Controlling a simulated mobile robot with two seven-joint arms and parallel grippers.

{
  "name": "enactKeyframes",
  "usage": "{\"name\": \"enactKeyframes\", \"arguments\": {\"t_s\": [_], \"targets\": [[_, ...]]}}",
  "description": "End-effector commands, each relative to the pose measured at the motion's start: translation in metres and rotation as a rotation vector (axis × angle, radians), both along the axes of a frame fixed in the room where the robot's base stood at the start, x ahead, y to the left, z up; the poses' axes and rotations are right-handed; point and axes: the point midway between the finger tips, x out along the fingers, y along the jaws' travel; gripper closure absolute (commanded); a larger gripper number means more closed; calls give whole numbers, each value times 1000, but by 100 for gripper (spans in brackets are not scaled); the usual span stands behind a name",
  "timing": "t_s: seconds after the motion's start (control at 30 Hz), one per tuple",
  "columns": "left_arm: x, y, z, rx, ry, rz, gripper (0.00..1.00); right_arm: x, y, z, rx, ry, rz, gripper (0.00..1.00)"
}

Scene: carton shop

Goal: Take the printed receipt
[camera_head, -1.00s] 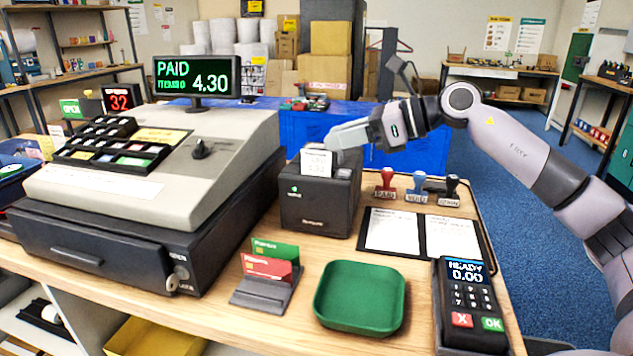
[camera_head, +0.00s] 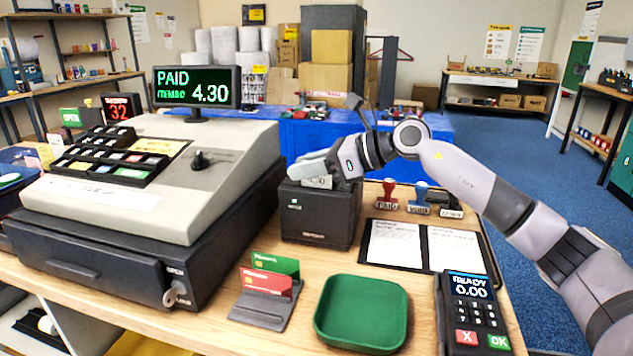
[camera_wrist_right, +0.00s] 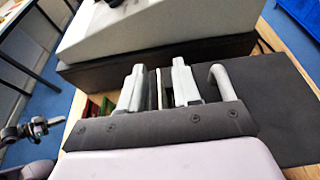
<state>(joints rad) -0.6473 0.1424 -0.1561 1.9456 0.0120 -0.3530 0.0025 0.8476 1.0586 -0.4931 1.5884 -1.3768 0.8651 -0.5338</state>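The black receipt printer (camera_head: 315,222) stands on the counter beside the cash register. My right gripper (camera_head: 316,172) is at the top of the printer, its fingers over the paper slot. In the right wrist view the two grey fingers (camera_wrist_right: 158,85) stand apart, with the thin white edge of the receipt (camera_wrist_right: 157,92) upright between them. A gap shows beside the paper, so the gripper looks open around it. In the head view the fingers hide most of the receipt.
The cash register (camera_head: 150,185) with its PAID 4.30 display (camera_head: 197,88) fills the left. A card holder (camera_head: 262,305), green tray (camera_head: 362,313), card terminal (camera_head: 470,315), stamps (camera_head: 418,195) and clipboard (camera_head: 393,245) occupy the counter in front and right of the printer.

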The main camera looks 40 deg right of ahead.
Motion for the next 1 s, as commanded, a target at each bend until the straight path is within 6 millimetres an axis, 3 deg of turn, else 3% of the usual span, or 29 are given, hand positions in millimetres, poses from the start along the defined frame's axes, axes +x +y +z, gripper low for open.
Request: {"name": "enactKeyframes", "arguments": {"t_s": [0.2, 0.3, 1.0], "targets": [[0, 0, 0, -1, 0, -1, 100, 0, 0, 0, 0, 0, -1, 71], [0, -1, 0, -1, 0, 0, 100, 0, 0, 0, 0, 0, -1, 100], [-1, -3, 1, -6, 0, -2, 100, 0, 0, 8, 0, -2, -1, 100]]}}
